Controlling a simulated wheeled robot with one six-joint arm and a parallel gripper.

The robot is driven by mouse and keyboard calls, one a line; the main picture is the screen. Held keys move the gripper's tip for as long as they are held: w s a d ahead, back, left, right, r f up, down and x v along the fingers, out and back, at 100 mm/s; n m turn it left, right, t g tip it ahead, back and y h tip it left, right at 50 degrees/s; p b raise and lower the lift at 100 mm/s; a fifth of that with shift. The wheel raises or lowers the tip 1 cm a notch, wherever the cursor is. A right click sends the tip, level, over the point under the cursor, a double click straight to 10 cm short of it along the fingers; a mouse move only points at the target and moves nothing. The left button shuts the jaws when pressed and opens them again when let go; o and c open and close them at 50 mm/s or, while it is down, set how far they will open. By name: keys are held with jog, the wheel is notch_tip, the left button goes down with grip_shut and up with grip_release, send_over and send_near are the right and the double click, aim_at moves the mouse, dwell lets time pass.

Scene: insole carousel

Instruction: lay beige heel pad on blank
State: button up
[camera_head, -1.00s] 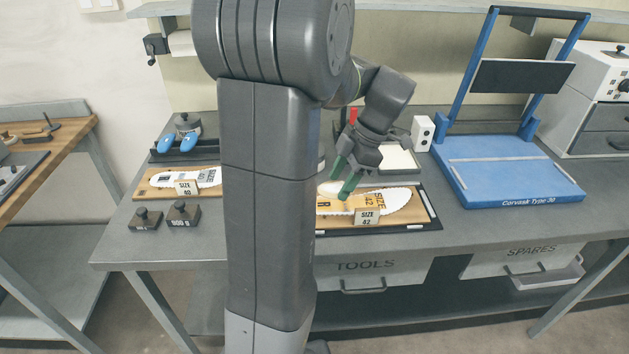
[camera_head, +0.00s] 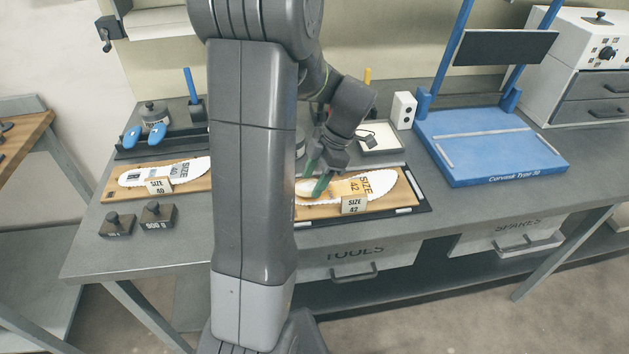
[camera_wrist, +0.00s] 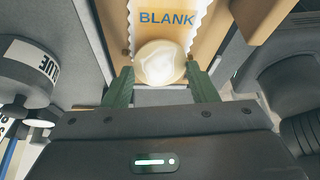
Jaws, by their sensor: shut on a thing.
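The beige heel pad (camera_wrist: 160,62) is a pale round piece between the green fingers of my gripper (camera_wrist: 160,78), which is shut on it. The blank (camera_wrist: 160,20), tan with a white serrated edge and the word BLANK, lies just beyond the pad in the wrist view. The pad overlaps the blank's near end there; I cannot tell whether they touch. In the head view the blank (camera_head: 352,187) lies on a wooden board marked SIZE 42, and my gripper (camera_head: 318,186) is low over its left end. The pad is hard to make out there.
A second insole (camera_head: 185,171) lies on a SIZE 40 board at left, with two dark weights (camera_head: 158,215) in front. A blue press (camera_head: 490,145) stands at right. A glue pot (camera_wrist: 28,72) is close at left in the wrist view.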

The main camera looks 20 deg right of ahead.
jog(key=shift+f, duration=0.7)
jog(key=shift+f, duration=0.15)
jog(key=o, duration=0.9)
jog(key=v, duration=1.2)
